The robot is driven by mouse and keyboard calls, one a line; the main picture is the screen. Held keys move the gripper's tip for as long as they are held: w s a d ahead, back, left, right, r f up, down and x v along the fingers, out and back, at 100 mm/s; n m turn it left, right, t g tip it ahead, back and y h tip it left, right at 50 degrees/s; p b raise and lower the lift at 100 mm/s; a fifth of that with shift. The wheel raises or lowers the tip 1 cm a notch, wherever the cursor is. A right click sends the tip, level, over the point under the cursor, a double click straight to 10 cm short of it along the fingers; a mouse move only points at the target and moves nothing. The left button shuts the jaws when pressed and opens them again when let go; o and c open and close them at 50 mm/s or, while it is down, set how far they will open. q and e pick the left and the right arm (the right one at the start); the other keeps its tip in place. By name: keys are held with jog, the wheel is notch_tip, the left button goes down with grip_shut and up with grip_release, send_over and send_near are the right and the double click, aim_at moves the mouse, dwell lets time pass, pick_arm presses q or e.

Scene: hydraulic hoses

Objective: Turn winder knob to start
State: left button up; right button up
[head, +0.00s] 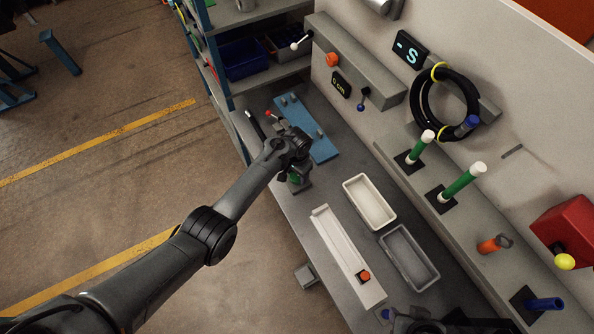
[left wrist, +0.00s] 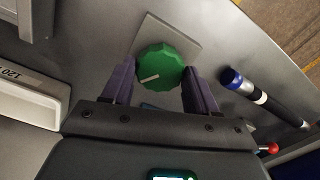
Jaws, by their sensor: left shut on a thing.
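The winder knob (left wrist: 167,62) is green and ribbed, with a white pointer line, and sits on a grey square plate (left wrist: 190,34) in the left wrist view. The pointer line runs towards the lower left there. My left gripper (left wrist: 160,76) has one finger on each side of the knob and is shut on it. In the head view my left gripper (head: 296,164) is at the far part of the bench, with a bit of green (head: 294,178) showing below it; the rest of the knob is hidden by the gripper.
A blue fixture plate (head: 320,147) lies just beyond the gripper. A dark rod with blue and white bands (left wrist: 262,98) lies close by. A white tray (head: 350,188), a grey tray (head: 387,240) and a long white trough (head: 330,225) stand nearer. A coiled black hose (head: 424,104) hangs on the wall.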

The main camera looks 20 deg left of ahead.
pick_arm(q)
jog(key=m, duration=0.3)
jog(key=shift+m, duration=0.4)
jog(key=m, duration=0.3)
jog(key=shift+m, duration=0.3)
jog(key=m, duration=0.3)
jog(key=shift+f+m, duration=0.1)
jog(key=shift+m, duration=0.3)
jog(key=m+b, duration=0.2)
jog(key=m, duration=0.2)
jog(key=m+b, duration=0.1)
jog(key=m, duration=0.3)
jog(key=shift+b, duration=0.3)
jog(key=m+b, duration=0.1)
jog(key=m, duration=0.1)
jog(key=shift+f+m+b, duration=0.1)
jog(key=shift+m+b, duration=0.2)
jog(key=shift+m, duration=0.1)
jog(key=m+b, duration=0.2)
jog(key=m, duration=0.2)
jog(key=shift+b, duration=0.4)
pick_arm(e)
notch_tip(320, 180, down, 8)
jog(key=shift+r, duration=0.1)
pick_arm(q)
jog(key=shift+m+b, duration=0.9)
jog(key=shift+m, duration=0.5)
pick_arm(e)
jog(key=shift+f, duration=0.9)
